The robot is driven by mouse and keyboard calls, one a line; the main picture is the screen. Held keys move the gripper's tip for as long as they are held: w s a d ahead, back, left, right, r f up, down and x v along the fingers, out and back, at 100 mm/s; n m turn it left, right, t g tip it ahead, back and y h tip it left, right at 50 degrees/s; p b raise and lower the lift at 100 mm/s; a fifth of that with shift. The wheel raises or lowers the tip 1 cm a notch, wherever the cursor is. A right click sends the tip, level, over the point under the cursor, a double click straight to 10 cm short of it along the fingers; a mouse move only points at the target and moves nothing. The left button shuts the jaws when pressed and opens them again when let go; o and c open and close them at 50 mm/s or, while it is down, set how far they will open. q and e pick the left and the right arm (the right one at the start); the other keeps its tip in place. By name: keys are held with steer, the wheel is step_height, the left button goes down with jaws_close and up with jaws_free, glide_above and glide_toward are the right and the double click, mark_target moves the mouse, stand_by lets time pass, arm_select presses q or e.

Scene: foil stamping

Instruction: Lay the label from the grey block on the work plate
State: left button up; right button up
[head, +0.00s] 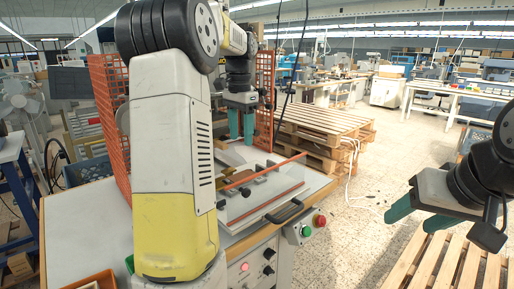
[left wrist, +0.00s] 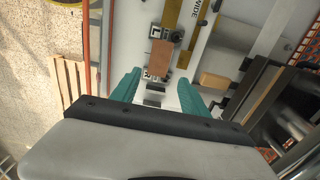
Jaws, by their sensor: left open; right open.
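My left gripper (head: 241,125) is open and empty above the machine on the bench, its teal fingers pointing down. In the left wrist view its two fingertips (left wrist: 160,90) stand apart. A flat brown rectangle (left wrist: 160,54) lies ahead of the gap between them, with small dark grey fittings at its ends; I cannot tell whether it is the label or the plate. Small grey pieces (left wrist: 154,92) lie between the fingers. I cannot make out the grey block for certain. My right gripper (head: 420,213) is open and empty at the right, away from the bench, above a wooden pallet.
A clear guard with a red bar (head: 263,172) stands at the machine's front. A black handle (head: 284,211) and a red button (head: 320,220) are on the front edge. A tan block (left wrist: 214,80) lies right of the fingers. Orange mesh (head: 111,115) and stacked pallets (head: 325,120) stand around.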

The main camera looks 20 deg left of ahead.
arm_select(q)
steer(key=s+d+r+n+t+h, duration=0.1)
steer(key=s+d+t, duration=0.1)
steer(key=s+d, duration=0.3)
steer(key=s+d+r+n+t, duration=0.1)
steer(key=s+d+r, duration=0.15)
steer(key=s, duration=0.45)
steer(key=s+d+f+n+t, duration=0.1)
steer(key=s+d+f, duration=0.1)
steer(key=s, duration=0.4)
steer(key=s+d+f+n+t+h, duration=0.1)
steer(key=s+d+f+n+t, duration=0.1)
steer(key=s+f, duration=0.3)
steer(key=shift+s+d, duration=0.5)
steer(key=shift+d, duration=0.35)
